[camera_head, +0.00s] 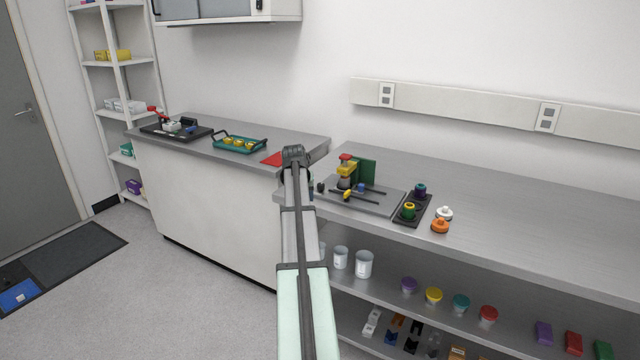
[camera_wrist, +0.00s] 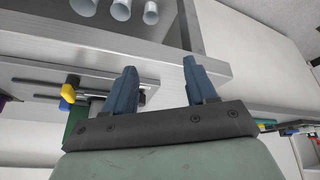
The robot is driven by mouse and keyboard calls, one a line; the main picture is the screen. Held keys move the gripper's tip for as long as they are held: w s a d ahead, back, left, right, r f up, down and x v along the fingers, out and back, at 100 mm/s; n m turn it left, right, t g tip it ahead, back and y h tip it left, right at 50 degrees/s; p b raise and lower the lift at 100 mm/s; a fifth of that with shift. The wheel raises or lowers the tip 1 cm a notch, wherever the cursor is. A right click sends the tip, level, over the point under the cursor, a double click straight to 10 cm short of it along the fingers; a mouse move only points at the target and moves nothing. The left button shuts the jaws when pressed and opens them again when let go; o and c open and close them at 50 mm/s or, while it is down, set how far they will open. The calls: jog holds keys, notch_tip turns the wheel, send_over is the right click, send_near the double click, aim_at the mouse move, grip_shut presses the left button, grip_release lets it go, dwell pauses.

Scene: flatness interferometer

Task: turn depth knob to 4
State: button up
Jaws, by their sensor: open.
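The interferometer stands on the right bench in the head view. It has a grey base plate (camera_head: 388,208), a red-and-yellow post (camera_head: 346,173), a green panel (camera_head: 368,170) and dark rods with small knobs. A small dark knob (camera_head: 320,187) sits at its left end. I cannot tell which knob is the depth knob, and no scale is readable. My gripper (camera_head: 294,152) is above the gap edge between the benches, left of the interferometer. In the wrist view my gripper (camera_wrist: 160,64) is open and empty, with a yellow knob (camera_wrist: 67,93) and rods left of its fingers.
A black holder (camera_head: 413,209) with ring-topped parts, a white piece (camera_head: 444,213) and an orange piece (camera_head: 440,226) stand right of the interferometer. The right bench's far right is clear.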

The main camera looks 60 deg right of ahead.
jog(key=m, duration=0.1)
send_near(321, 184)
jog(key=w+a+r, duration=0.3)
jog(key=a, duration=0.2)
jog(key=d+r+m+g, duration=0.1)
jog(key=d+r+m, duration=0.1)
jog(key=d+m, duration=0.15)
jog(key=d+f+m, duration=0.1)
jog(key=f, duration=0.3)
jog(key=s+d+f+m, duration=0.1)
jog(key=d+f, duration=0.1)
jog(key=f, duration=0.2)
jog(key=d+f+m+g, duration=0.1)
jog(key=f, duration=0.4)
jog(key=shift+s+d, duration=0.25)
jog(key=shift+d, duration=0.15)
jog(key=shift+c, duration=0.2)
jog(key=c, duration=1)
